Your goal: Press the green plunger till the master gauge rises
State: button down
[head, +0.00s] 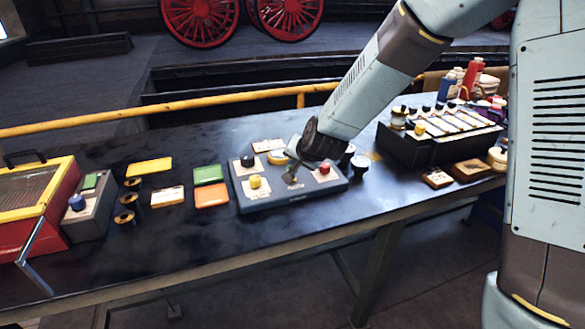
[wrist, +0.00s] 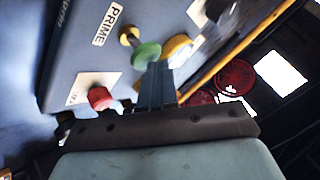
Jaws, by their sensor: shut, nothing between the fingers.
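The grey-blue panel (head: 300,198) lies on the dark bench in the head view. The green plunger (wrist: 146,55) shows in the wrist view as a round green cap in the middle of the panel; in the head view my gripper hides it. My gripper (head: 291,178) is shut and empty, pointing down over the panel. In the wrist view my fingertips (wrist: 158,66) are right at the green cap's edge; I cannot tell whether they touch.
On the panel are a yellow knob (head: 255,182), a black knob (head: 247,160) and a red knob (head: 323,168). A "PRIME" label (wrist: 109,24) is near the yellow one. Coloured trays (head: 210,195) lie left; a dark rack (head: 440,140) stands right.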

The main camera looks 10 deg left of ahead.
jog(key=shift+f, duration=1.05)
dwell(0.9)
jog(key=shift+r, duration=1.75)
jog(key=shift+r, duration=2.5)
